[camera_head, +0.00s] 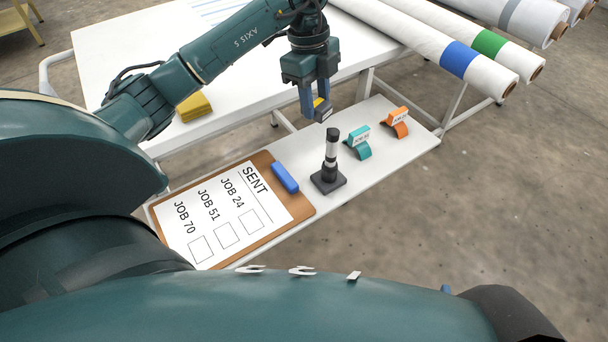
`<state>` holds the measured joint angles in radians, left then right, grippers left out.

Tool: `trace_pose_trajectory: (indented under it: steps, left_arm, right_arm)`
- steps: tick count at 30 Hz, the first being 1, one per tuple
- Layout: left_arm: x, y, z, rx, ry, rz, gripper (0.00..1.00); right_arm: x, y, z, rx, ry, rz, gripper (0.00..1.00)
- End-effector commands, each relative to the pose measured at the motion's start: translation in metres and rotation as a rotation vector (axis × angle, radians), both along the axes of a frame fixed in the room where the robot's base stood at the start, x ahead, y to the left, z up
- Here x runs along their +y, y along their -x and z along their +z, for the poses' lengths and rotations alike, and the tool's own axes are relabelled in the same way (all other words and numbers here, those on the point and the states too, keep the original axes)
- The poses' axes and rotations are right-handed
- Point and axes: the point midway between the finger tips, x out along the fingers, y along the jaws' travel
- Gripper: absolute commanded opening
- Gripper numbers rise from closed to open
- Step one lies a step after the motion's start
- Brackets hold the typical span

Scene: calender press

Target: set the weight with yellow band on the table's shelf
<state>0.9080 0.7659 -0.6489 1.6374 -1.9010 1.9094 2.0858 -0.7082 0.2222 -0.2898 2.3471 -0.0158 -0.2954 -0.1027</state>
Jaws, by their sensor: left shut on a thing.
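My left gripper (316,101) points down above the table's shelf and is shut on a small dark block with a yellow band, the weight (321,106). The fingers hide part of it. The weight is held in the air, close above and behind the top of a black and white post in this view. The shelf (385,155) is the narrow white board along the near side of the white table (115,55). My right gripper is not in view.
On the shelf are a clipboard (304,208) with a job list, a blue block (285,177), the post on a black base (330,165), a teal clip (358,142) and an orange clip (396,121). A yellow block (194,107) lies on the table. Rolls (440,47) stick out at upper right.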

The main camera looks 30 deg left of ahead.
Motion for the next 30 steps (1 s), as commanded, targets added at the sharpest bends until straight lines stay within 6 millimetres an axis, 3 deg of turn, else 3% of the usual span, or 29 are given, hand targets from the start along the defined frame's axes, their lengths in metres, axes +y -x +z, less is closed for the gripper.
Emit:
trace_pose_trajectory:
  steps: [3,9,30]
  left_arm:
    - [0.008,-0.002,-0.018,-0.001,0.000,0.219,0.00]
    - [0.016,-0.003,-0.029,-0.002,-0.001,0.438,0.00]
    - [0.017,-0.003,-0.124,0.000,-0.001,0.483,0.00]
  right_arm:
    - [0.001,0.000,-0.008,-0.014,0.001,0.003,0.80]
    - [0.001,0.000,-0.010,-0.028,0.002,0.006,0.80]
    - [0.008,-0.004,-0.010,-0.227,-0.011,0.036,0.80]
